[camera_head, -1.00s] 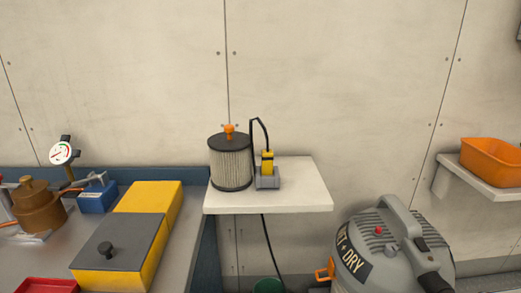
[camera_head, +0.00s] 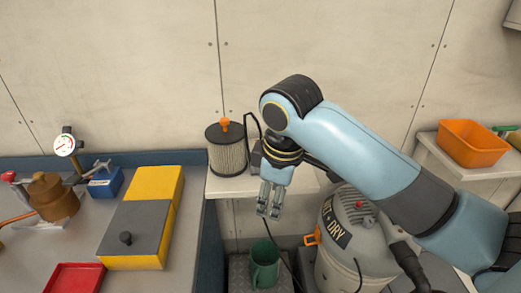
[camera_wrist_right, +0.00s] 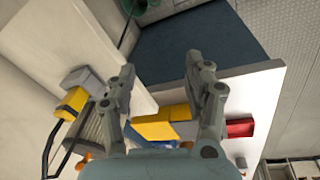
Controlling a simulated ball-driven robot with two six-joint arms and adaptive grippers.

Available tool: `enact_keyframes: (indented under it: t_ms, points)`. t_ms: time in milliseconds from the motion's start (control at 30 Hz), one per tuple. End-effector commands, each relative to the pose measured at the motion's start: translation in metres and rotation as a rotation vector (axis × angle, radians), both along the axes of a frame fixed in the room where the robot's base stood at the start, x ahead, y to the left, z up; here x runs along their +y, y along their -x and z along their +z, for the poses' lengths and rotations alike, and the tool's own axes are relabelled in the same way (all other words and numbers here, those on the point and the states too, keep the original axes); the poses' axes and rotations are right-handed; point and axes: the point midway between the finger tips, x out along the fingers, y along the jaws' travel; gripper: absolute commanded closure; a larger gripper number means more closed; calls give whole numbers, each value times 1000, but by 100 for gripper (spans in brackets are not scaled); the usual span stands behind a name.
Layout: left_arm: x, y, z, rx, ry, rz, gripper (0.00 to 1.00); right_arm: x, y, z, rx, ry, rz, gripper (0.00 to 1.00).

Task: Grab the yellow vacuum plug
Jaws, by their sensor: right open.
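The yellow vacuum plug (camera_wrist_right: 72,103) shows at the left of the right wrist view, with a black cord running from it and a grey holder (camera_wrist_right: 80,77) against it. In the head view my right arm hides the plug; only part of the grey holder (camera_head: 256,157) and the cord's loop show. My right gripper (camera_head: 269,210) is open and empty, pointing down at the shelf's front edge. In the wrist view its fingers (camera_wrist_right: 160,68) are spread, with the plug outside them, to the left. My left gripper is not in view.
A pleated filter (camera_head: 227,150) with an orange knob stands on the white shelf (camera_head: 222,189), left of the holder. A grey wet-dry vacuum (camera_head: 340,255) and a green mug (camera_head: 264,262) are below. A workbench with yellow boxes (camera_head: 153,185) is at left.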

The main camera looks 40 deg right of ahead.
Motion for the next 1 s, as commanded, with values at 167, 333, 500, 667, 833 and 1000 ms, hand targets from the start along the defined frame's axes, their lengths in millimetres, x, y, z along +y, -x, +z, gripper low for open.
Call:
enact_keyframes:
  t_ms: [167,333,500,667,833,1000]
  points:
    - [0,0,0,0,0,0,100,-30,-50,17,59,22,118,48]
    - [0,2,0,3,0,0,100,-68,-101,52,128,14,247,48]
    - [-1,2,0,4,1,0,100,-96,-130,87,169,-17,337,48]
    - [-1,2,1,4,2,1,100,-105,-139,97,184,-36,373,48]
    - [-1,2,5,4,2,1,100,-105,-139,71,187,-41,377,48]
    - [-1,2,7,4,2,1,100,-105,-139,50,185,-39,377,48]
